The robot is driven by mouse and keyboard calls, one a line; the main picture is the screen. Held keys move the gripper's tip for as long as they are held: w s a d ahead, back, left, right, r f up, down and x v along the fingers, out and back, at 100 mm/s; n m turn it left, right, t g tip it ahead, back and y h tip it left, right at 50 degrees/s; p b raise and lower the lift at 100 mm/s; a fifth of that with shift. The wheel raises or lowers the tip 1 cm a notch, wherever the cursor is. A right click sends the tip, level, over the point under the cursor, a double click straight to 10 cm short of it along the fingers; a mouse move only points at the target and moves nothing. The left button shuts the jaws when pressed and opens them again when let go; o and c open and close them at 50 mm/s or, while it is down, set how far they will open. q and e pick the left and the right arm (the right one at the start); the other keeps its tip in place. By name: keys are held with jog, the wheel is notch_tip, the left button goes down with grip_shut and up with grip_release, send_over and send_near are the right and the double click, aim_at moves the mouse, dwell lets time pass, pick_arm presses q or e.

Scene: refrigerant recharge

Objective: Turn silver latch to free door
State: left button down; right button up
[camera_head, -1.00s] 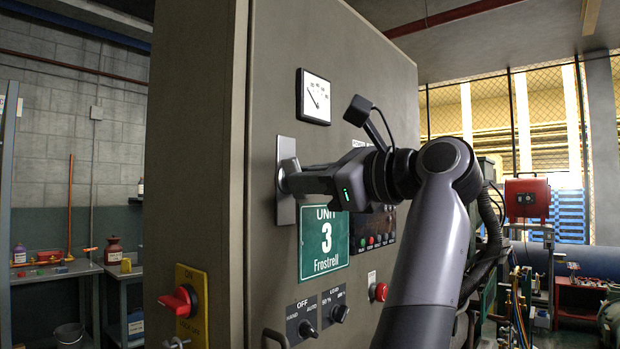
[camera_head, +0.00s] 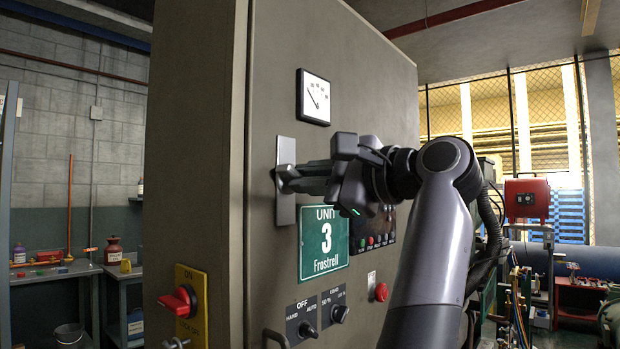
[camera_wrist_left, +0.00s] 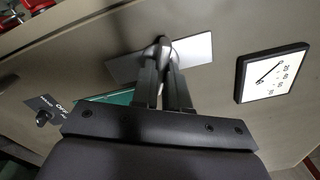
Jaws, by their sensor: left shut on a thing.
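The silver latch has an upright backplate (camera_head: 286,205) on the grey cabinet door (camera_head: 345,100), left of the middle. My left gripper (camera_head: 288,178) is shut on the latch handle, its fingers pointing left against the plate. In the left wrist view, the fingers (camera_wrist_left: 164,72) close around the handle (camera_wrist_left: 163,46), and the plate (camera_wrist_left: 195,50) shows on both sides. The handle is largely hidden by the fingers, so its exact angle is hard to tell. The door looks closed against the cabinet. My right gripper is not in view.
A gauge (camera_head: 314,97) sits above the latch. A green Unit 3 sign (camera_head: 324,243) is below it, with dark selector knobs (camera_head: 308,330) lower down. A red switch on a yellow plate (camera_head: 190,302) is on the cabinet's side. A workbench (camera_head: 55,270) stands at left.

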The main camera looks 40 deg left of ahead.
pick_arm(q)
jog(key=shift+d+r+n, duration=0.1)
jog(key=shift+r+n, duration=0.15)
jog(key=shift+n, duration=0.35)
jog(key=n, duration=0.3)
jog(key=c, duration=1.2)
grip_release()
jog(key=shift+d, duration=0.15)
